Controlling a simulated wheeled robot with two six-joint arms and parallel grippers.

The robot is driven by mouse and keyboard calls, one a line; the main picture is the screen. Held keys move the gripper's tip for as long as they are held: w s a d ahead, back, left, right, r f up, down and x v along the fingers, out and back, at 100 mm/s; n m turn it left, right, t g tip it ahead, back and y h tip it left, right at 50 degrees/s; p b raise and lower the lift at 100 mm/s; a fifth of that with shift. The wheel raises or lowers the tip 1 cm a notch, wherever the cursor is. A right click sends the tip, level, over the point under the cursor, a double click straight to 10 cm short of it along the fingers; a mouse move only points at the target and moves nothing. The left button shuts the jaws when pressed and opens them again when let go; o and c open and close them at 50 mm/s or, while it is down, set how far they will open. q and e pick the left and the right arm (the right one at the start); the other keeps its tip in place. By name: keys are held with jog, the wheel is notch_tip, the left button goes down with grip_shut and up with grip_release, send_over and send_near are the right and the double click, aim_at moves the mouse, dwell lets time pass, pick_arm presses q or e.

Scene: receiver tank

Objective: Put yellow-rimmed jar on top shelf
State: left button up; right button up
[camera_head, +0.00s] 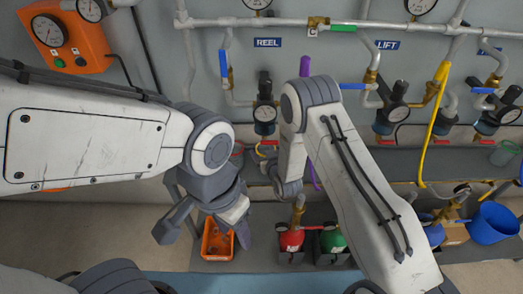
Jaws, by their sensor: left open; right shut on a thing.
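My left gripper (204,226) is open and empty, lower left, in front of an orange bin.
Another jar (237,150) stands left on the shelf, and a green-rimmed one (505,152) far right. Pipes, gauges and a yellow hose (432,130) line the wall.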

jog(key=shift+w+a, duration=0.2)
jog(key=shift+w, duration=0.5)
jog(key=shift+f, duration=0.3)
